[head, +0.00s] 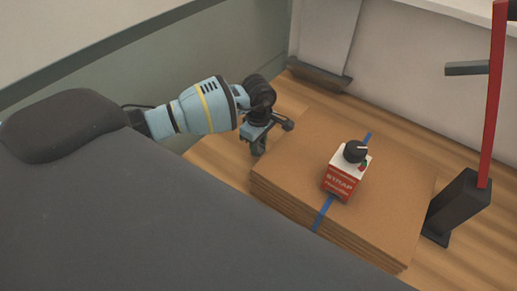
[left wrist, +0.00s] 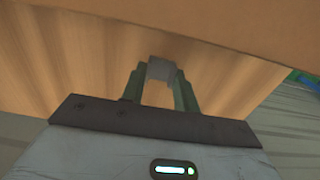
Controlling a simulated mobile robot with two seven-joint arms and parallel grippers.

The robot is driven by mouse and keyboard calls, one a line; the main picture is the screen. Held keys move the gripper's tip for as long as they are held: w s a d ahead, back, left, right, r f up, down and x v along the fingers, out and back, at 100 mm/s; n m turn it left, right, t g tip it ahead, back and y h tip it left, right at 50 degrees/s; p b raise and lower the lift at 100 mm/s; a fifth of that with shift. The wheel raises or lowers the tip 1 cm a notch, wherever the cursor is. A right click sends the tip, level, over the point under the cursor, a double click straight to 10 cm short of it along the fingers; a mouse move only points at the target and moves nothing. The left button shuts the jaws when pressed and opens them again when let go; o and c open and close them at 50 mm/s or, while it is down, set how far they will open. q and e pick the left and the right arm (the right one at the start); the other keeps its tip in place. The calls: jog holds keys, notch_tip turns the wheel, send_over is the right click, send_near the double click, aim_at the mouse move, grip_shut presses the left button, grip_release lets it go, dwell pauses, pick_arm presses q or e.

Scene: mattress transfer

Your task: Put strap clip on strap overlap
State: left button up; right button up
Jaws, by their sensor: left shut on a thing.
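The blue strap (head: 323,213) runs across the top of the cardboard stack (head: 285,188). A red-and-white tool marked STRAP (head: 340,183), with a black knob, stands on the strap and hides its middle, so I cannot make out the overlap. My left gripper (head: 272,138) is at the stack's far left corner, fingers toward the stack. In the left wrist view, my left gripper (left wrist: 160,85) is shut on a small grey piece, probably the strap clip (left wrist: 161,69), held at the fingertips. My right gripper is not in view.
A red post (head: 493,95) on a dark base (head: 458,205) stands right of the stack. A large dark grey surface (head: 130,215) fills the lower left. A pale wall (head: 415,75) is behind. Bare wood floor (head: 290,92) shows behind the stack.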

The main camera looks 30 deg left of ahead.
aim_at(259, 150)
pick_arm(q)
notch_tip(259, 150, up, 8)
